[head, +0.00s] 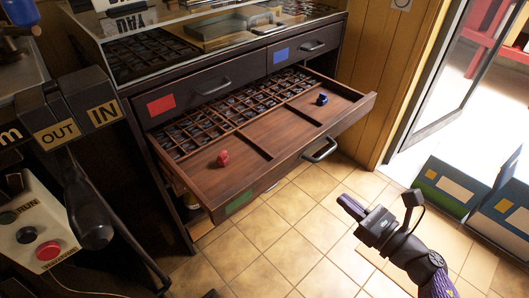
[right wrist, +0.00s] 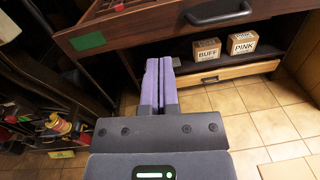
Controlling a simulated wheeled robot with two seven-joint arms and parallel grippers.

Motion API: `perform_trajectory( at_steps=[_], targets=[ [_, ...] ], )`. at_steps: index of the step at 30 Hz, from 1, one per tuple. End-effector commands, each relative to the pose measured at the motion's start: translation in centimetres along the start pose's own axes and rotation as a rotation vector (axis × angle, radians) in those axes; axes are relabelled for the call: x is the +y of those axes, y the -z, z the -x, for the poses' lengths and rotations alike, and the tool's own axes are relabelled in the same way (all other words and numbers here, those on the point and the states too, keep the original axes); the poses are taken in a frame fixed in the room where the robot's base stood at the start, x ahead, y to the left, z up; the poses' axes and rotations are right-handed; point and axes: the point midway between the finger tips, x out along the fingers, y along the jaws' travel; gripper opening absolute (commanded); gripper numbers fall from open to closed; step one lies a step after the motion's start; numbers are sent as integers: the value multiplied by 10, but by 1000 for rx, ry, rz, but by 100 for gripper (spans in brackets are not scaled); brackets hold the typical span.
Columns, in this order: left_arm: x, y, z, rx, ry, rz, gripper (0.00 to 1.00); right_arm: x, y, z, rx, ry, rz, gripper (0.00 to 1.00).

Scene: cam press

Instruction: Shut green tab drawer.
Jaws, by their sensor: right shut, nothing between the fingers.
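The green tab drawer (head: 262,185) is pulled out of the dark cabinet, with its green tab (head: 239,202) at the left of its front and a dark handle (head: 320,149) further right. In the right wrist view, the green tab (right wrist: 87,41) and the handle (right wrist: 218,13) show on the drawer front above my fingers. My right gripper (head: 347,205) is shut and empty, to the right of and in front of the drawer, apart from it in the head view. It also shows in the right wrist view (right wrist: 158,62). My left gripper is not in view.
Red-tab (head: 160,105) and blue-tab (head: 281,55) drawers above are shut. A control box (head: 30,235) stands at left. Boxes (head: 450,185) sit at right; tiled floor is free between.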

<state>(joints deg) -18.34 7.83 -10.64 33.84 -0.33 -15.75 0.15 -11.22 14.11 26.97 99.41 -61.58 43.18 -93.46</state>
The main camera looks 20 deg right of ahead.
Motion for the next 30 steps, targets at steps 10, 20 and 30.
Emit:
perform_trajectory(
  at_steps=[10,20,30],
  targets=[
    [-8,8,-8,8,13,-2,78,10,4,-35,10,-55,86,0],
    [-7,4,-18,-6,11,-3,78,13,5,-106,9,-52,83,0],
    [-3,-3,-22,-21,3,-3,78,15,4,-135,11,-51,82,0]
  ],
)
